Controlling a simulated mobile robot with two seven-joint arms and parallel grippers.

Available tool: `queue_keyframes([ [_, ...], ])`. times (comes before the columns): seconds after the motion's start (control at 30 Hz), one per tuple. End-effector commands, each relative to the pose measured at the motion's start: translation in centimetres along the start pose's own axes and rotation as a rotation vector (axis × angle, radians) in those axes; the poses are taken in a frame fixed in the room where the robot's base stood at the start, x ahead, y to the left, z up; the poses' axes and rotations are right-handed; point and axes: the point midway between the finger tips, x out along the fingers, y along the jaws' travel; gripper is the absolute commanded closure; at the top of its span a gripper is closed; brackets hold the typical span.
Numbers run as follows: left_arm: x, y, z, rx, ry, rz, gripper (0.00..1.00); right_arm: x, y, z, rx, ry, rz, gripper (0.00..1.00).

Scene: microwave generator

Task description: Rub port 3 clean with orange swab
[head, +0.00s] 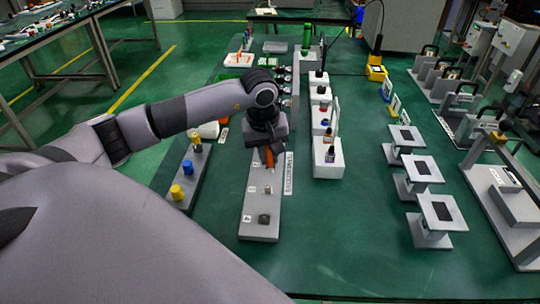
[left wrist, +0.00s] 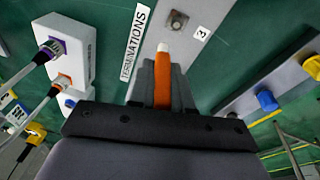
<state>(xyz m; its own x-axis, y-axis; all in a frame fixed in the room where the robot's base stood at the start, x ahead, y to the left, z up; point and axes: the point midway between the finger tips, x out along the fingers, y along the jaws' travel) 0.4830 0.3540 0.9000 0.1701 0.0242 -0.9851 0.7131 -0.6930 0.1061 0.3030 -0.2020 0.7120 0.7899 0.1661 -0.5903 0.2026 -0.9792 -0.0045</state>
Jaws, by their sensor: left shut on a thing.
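My left gripper (head: 268,158) is over the grey strip (head: 259,232) of ports and points down. It is shut on the orange swab (left wrist: 162,85), which also shows between its fingers in the head view (head: 269,157). The swab's pale tip sticks out past the fingers in the left wrist view. Port 3 (left wrist: 178,20) is a small metal fitting beside a white label "3" (left wrist: 203,33). The tip appears just short of port 3, with a small gap in the picture; the height between them is hard to judge. My right gripper is not in view.
A "TERMINATIONS" label (left wrist: 137,44) lies beside the strip. A grey block with yellow and blue knobs (head: 177,192) is to the left. White boxes with cables (head: 328,160) stand to the right. Green tabletop is clear in front.

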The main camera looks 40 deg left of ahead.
Motion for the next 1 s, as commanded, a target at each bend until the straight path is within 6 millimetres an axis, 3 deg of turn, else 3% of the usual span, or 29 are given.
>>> queue_keyframes([
  [0.5, -4.8, 0.0, -0.5, -0.016, 0.002, -0.003, 1.0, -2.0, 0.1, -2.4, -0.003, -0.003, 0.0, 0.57],
  [1.0, -5.1, 0.0, -0.5, -0.018, 0.002, -0.003, 1.0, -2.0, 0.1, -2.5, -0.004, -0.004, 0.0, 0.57],
])
